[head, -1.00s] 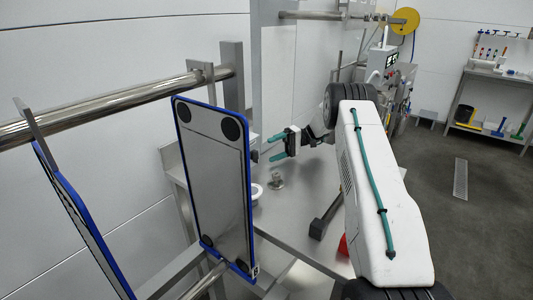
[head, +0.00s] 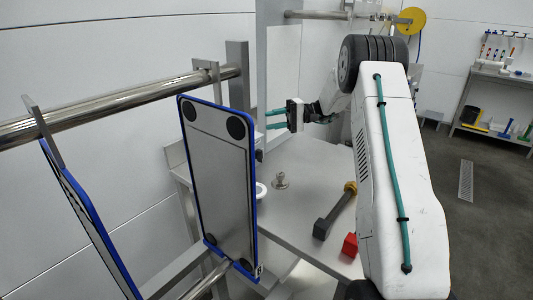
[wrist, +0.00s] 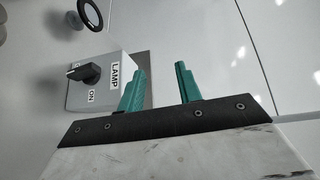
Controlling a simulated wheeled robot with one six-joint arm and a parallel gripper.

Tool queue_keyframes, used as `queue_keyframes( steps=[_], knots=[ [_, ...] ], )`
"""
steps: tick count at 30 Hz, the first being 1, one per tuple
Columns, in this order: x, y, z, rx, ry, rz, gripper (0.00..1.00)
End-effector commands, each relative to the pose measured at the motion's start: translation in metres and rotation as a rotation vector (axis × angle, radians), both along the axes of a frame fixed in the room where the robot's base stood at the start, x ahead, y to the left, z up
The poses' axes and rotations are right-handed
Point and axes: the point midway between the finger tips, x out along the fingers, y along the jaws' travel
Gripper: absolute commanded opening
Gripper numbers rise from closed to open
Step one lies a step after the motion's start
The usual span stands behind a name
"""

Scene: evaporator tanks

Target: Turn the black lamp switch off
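The black lamp switch (wrist: 84,73) is a knob on a light grey box (wrist: 108,72) in the wrist view. The box carries a LAMP label and an ON label; another label is mostly hidden behind the knob. I cannot tell for sure which label the knob points to. My gripper (wrist: 161,82) has two green fingers, apart with nothing between them. In the wrist view the left finger overlaps the box's right side near the LAMP label; contact cannot be told. The gripper also shows in the head view (head: 275,119), where the switch is not clearly visible.
A blue-framed panel (head: 220,185) hangs from a steel rail (head: 120,103) at left in the head view. A steel table (head: 300,210) holds a small metal part (head: 280,181), a dark grey bar (head: 333,213) and a red block (head: 350,246). A black ring (wrist: 90,14) shows in the wrist view.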

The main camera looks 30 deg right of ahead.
Motion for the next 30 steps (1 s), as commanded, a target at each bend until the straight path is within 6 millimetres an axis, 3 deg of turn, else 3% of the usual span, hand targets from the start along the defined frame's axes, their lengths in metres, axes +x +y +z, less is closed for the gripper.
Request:
queue_keyframes(
  steps=[3,8,13,18,25,30],
  knots=[
    [-0.006,0.023,0.023,0.072,0.146,-0.187,0.35],
    [-0.019,0.042,0.027,0.225,0.441,-0.481,0.35],
    [-0.052,0.045,-0.007,0.460,0.837,-0.813,0.35],
    [-0.087,0.034,-0.069,0.697,1.206,-1.085,0.35],
    [-0.083,0.026,-0.082,0.788,1.315,-1.154,0.35],
    [-0.063,0.034,-0.091,0.786,1.317,-1.151,0.35]
  ],
)
